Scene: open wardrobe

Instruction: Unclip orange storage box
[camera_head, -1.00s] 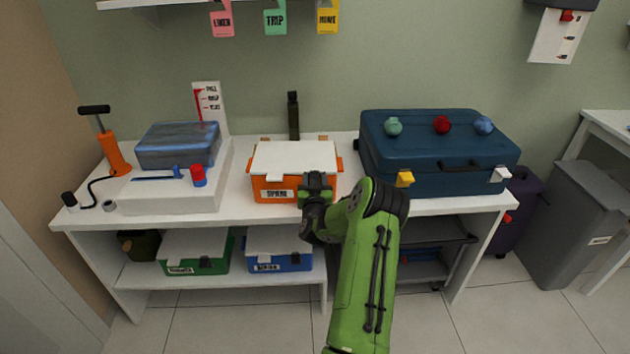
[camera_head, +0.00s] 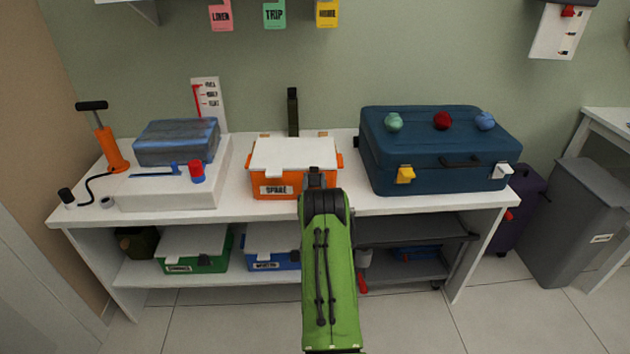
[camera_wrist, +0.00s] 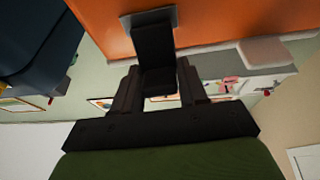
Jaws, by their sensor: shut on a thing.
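The orange storage box (camera_head: 261,183) with a white lid (camera_head: 292,155) and a "SPARE" label stands on the white worktop, left of the blue suitcase. My gripper (camera_head: 315,178) is at the right part of the box's front. In the wrist view, my gripper (camera_wrist: 157,88) is shut on a dark clip (camera_wrist: 153,45) that joins the orange wall of the box (camera_wrist: 98,25). The lid looks down on the box. My arm hides part of the box's front, and the clip is mostly hidden in the head view.
The blue suitcase (camera_head: 430,160) with yellow and white latches stands close on the right. A white case (camera_head: 170,192) with a blue bag (camera_head: 177,142) and an orange pump (camera_head: 109,147) are on the left. Green (camera_head: 197,262) and blue (camera_head: 268,262) boxes sit on the lower shelf.

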